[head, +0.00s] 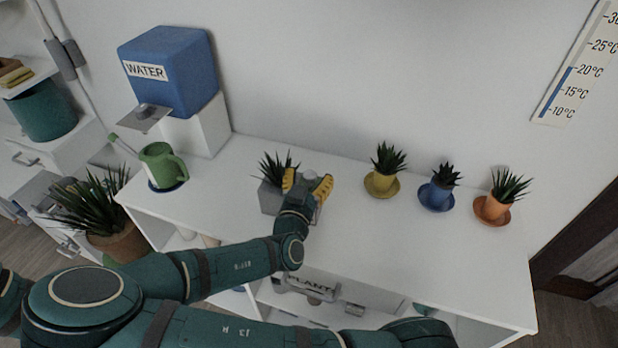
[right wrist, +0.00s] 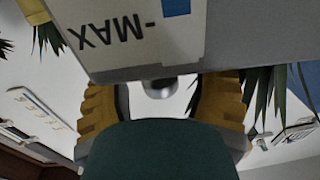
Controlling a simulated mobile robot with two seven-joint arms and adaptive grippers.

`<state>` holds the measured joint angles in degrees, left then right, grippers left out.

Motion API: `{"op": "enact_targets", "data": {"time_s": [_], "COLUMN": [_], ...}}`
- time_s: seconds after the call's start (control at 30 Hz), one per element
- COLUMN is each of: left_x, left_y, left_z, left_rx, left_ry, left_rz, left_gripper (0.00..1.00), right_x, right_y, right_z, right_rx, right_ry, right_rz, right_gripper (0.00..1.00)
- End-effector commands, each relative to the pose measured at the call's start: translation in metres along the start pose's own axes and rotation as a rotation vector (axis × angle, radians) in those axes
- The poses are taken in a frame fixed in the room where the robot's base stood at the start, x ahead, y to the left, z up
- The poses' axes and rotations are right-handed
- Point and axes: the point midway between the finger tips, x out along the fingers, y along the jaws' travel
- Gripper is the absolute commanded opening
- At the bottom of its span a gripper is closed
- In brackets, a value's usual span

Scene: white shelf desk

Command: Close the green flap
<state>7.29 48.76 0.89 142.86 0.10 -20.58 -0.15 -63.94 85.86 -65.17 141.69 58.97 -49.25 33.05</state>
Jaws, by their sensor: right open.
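I cannot make out a green flap for certain in either view. My right gripper (head: 308,183), with yellow fingers, is open at the right side of a grey planter (head: 270,199) on the white desk top. In the right wrist view the open yellow fingers (right wrist: 160,100) straddle a small round grey part (right wrist: 159,88). The planter's pale face, marked MAX and upside down there (right wrist: 200,45), lies close in front of the fingers. I cannot tell whether they touch it. The gripper and arm hide part of the planter. My left gripper is not in view.
A blue water tank (head: 175,75) and a green watering can (head: 163,165) stand at the desk's left. Yellow (head: 381,183), blue (head: 437,194) and orange (head: 492,208) plant pots stand right. The desk top (head: 400,245) is clear in front of them. A grey PLANT-labelled part (head: 312,284) is below the front edge.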

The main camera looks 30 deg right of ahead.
Motion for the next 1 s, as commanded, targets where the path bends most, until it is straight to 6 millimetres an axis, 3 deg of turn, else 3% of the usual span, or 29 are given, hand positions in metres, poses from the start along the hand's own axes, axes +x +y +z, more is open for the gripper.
{"op": "enact_targets", "data": {"time_s": [0.23,0.5,0.7,1.0], "left_x": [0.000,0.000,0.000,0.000], "left_y": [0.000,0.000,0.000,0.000], "left_z": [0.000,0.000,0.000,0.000], "left_rx": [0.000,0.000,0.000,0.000], "left_ry": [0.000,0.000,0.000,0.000], "left_rz": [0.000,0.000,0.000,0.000], "left_gripper": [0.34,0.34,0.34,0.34], "right_x": [0.000,0.001,0.002,0.003], "right_y": [-0.001,-0.001,-0.001,0.000], "right_z": [-0.016,-0.065,-0.092,-0.100], "right_rx": [0.004,0.006,0.003,-0.001], "right_ry": [0.002,0.002,0.001,0.000], "right_rz": [0.000,-0.002,-0.001,0.000], "right_gripper": [0.66,0.66,0.66,0.66]}}
